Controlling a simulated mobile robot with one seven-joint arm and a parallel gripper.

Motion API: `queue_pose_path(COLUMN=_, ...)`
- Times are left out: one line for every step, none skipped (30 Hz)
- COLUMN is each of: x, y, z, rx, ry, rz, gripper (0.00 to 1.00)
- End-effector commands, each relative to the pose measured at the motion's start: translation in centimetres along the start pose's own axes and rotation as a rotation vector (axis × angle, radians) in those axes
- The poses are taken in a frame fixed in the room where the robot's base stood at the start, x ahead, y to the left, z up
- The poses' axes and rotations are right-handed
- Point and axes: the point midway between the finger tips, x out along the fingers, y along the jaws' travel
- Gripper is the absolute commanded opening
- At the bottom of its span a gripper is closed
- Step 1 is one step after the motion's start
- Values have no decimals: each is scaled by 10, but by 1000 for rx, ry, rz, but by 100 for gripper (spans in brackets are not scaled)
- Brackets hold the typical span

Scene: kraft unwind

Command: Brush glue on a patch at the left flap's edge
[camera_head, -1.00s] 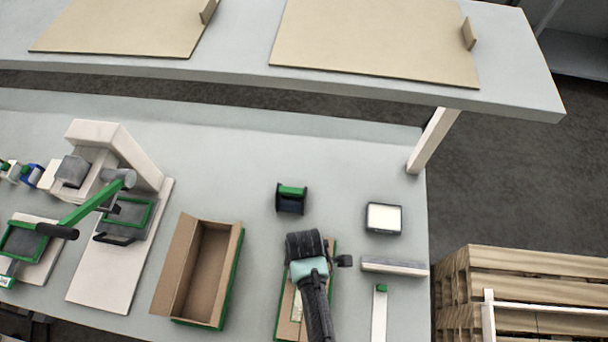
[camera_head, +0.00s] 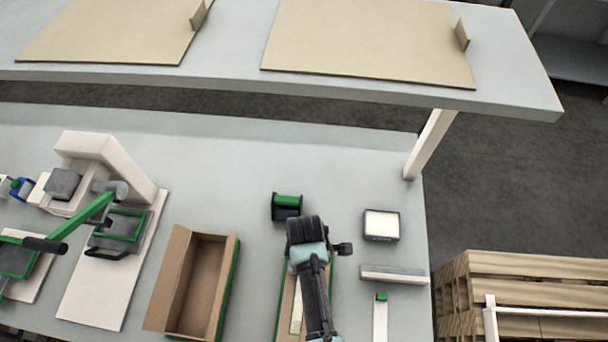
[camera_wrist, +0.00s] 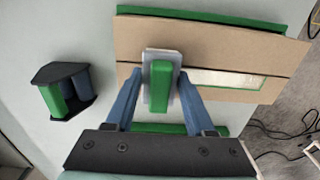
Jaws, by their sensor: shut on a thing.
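My gripper (camera_wrist: 160,88) is shut on a green-handled brush (camera_wrist: 160,90) with a pale grey head, seen from above in the wrist view. The brush is over the brown closed flaps of a carton (camera_wrist: 220,40) with green edges, near their left end in that view. Whether its underside touches the cardboard is hidden. A whitish patch (camera_wrist: 225,78) with a green outline lies along the flap seam to the right of the brush. In the head view my arm covers much of this carton (camera_head: 284,305), and the fingertips are hidden.
An open empty carton (camera_head: 205,285) is to the left, beside a press (camera_head: 105,200). A white-topped box (camera_head: 381,225), a grey bar (camera_head: 394,275) and a green-tipped white strip (camera_head: 380,318) are on the right.

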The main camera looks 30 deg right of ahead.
Motion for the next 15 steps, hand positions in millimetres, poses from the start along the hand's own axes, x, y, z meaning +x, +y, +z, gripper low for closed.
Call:
queue_pose_path(x=1, y=4, z=0, rx=2, ry=0, rz=2, gripper=10)
queue_pose_path(x=1, y=4, z=0, rx=1, ry=0, rz=1, gripper=10)
queue_pose_path(x=0, y=5, z=0, rx=1, ry=0, rz=1, gripper=10)
queue_pose_path(x=0, y=5, z=0, rx=1, ry=0, rz=0, gripper=10)
queue_pose_path(x=0, y=5, z=0, rx=1, ry=0, rz=0, gripper=10)
queue_pose_path(x=0, y=5, z=0, rx=0, ry=0, rz=0, gripper=10)
queue_pose_path(x=0, y=5, z=0, rx=0, ry=0, rz=0, gripper=10)
queue_pose_path(x=0, y=5, z=0, rx=0, ry=0, rz=0, gripper=10)
queue_pose_path(x=0, y=5, z=0, rx=0, ry=-1, rz=0, gripper=10)
queue_pose_path(x=0, y=5, z=0, rx=0, ry=0, rz=0, gripper=10)
queue_pose_path(x=-1, y=5, z=0, rx=0, ry=0, rz=0, gripper=10)
queue_pose_path(x=-2, y=5, z=0, rx=0, ry=0, rz=0, gripper=10)
queue_pose_path(x=-4, y=5, z=0, rx=0, ry=0, rz=0, gripper=10)
queue_pose_path(x=-6, y=5, z=0, rx=0, ry=0, rz=0, gripper=10)
queue_pose_path(x=-9, y=5, z=0, rx=0, ry=0, rz=0, gripper=10)
